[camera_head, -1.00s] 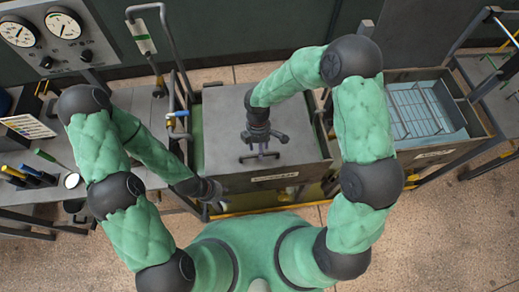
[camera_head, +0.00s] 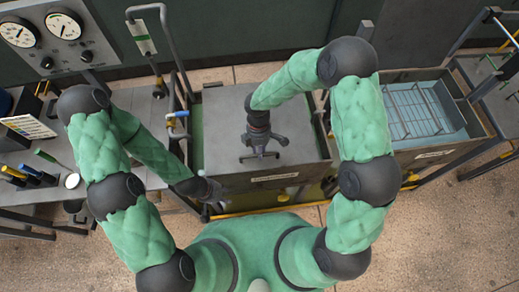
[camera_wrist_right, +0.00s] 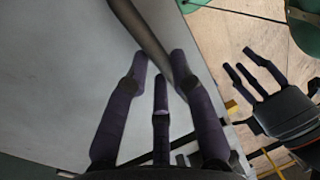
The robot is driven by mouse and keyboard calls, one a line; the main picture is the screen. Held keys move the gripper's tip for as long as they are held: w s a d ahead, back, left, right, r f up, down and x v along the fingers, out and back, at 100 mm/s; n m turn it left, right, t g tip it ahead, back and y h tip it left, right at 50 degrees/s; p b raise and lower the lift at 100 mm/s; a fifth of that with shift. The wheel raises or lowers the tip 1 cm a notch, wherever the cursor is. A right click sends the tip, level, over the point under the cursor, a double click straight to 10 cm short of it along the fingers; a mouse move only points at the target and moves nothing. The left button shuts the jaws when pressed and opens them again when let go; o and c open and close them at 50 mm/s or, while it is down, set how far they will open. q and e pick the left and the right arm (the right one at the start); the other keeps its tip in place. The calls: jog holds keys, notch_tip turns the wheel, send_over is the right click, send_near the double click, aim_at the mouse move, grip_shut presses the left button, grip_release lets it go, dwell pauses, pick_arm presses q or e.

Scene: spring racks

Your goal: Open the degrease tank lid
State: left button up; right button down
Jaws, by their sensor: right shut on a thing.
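The middle tank has a flat grey lid (camera_head: 225,125) lying level over most of its top; its label is too small to read. A dark bar handle (camera_head: 244,159) stands on the lid near its front edge. My right gripper (camera_head: 261,150) is shut on this handle from above. In the right wrist view the fingers (camera_wrist_right: 160,75) close around the dark bar (camera_wrist_right: 138,28), with the lid (camera_wrist_right: 60,80) beneath. My left gripper (camera_head: 214,192) is low by the tank's front left corner, open and empty; its spread fingers also show in the right wrist view (camera_wrist_right: 250,70).
An open tank with a wire rack (camera_head: 420,108) in pale blue liquid stands to the right. A bench (camera_head: 50,195) with tools and a gauge panel (camera_head: 60,30) is at the left. A pipe with a blue valve (camera_head: 177,114) rises beside the lid's left edge.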

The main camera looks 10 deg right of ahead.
jog(key=w+r+g+p, duration=0.2)
jog(key=w+r+p, duration=0.3)
jog(key=r, duration=0.5)
jog(key=w+r+g+p, duration=0.2)
jog(key=w+r+p, duration=0.2)
jog(key=r, duration=0.6)
jog(key=shift+w+r+p, duration=0.3)
jog(key=shift+w+p, duration=0.1)
jog(key=shift+w, duration=0.45)
